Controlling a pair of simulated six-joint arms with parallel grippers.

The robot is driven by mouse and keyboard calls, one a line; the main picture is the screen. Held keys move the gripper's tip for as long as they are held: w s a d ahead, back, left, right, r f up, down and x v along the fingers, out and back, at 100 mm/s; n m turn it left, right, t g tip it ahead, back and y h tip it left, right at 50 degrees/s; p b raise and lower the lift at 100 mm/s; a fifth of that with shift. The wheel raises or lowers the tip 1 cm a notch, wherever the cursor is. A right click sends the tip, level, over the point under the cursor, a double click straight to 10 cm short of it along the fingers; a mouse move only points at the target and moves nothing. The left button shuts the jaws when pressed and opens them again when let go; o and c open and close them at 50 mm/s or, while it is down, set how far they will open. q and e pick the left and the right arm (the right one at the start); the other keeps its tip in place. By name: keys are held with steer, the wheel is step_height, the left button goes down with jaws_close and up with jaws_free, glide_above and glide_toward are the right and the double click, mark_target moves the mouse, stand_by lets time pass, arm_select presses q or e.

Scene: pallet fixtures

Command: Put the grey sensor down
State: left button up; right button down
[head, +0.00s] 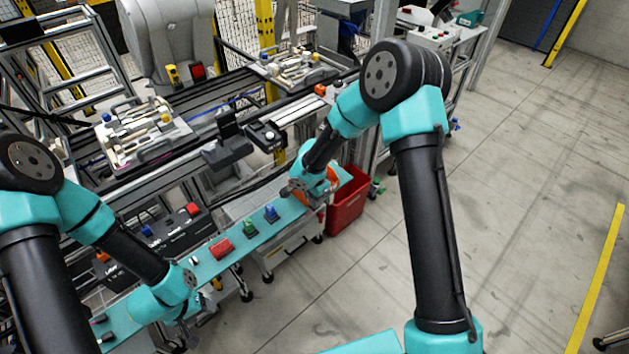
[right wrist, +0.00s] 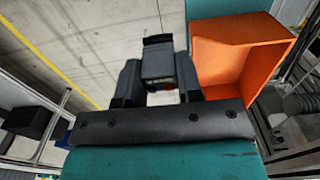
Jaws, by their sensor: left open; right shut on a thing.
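My right gripper (right wrist: 158,88) is shut on the grey sensor (right wrist: 157,62), a dark grey block held between its two fingers in the right wrist view. In the head view my right gripper (head: 297,188) is over the far right end of the narrow teal shelf (head: 190,266); the sensor is too small to make out there. An orange bin (right wrist: 228,68) is close to the right of the sensor in the right wrist view. My left gripper (head: 184,320) is open near the shelf's lower left part; its fingertips are hard to see.
A red piece (head: 221,249), a green piece (head: 249,228) and a blue piece (head: 270,213) stand in a row on the shelf. A red bin (head: 346,208) stands beyond the shelf's right end. Pallet fixtures (head: 143,133) are on the rails behind. Open floor lies to the right.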

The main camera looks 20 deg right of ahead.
steer(key=w+d, duration=0.1)
steer(key=w, duration=0.3)
steer(key=w+d, duration=0.1)
steer(key=w, duration=0.3)
steer(key=w+d+f, duration=0.1)
steer(key=w, duration=0.2)
steer(key=shift+w+d+f, duration=0.1)
steer(key=shift+w+d, duration=0.2)
steer(key=shift+w, duration=0.1)
steer(key=shift+w, duration=0.15)
steer(key=shift+w+f, duration=0.15)
steer(key=shift+f, duration=1.65)
steer(key=shift+f, duration=0.15)
steer(key=c, duration=0.8)
jaws_free()
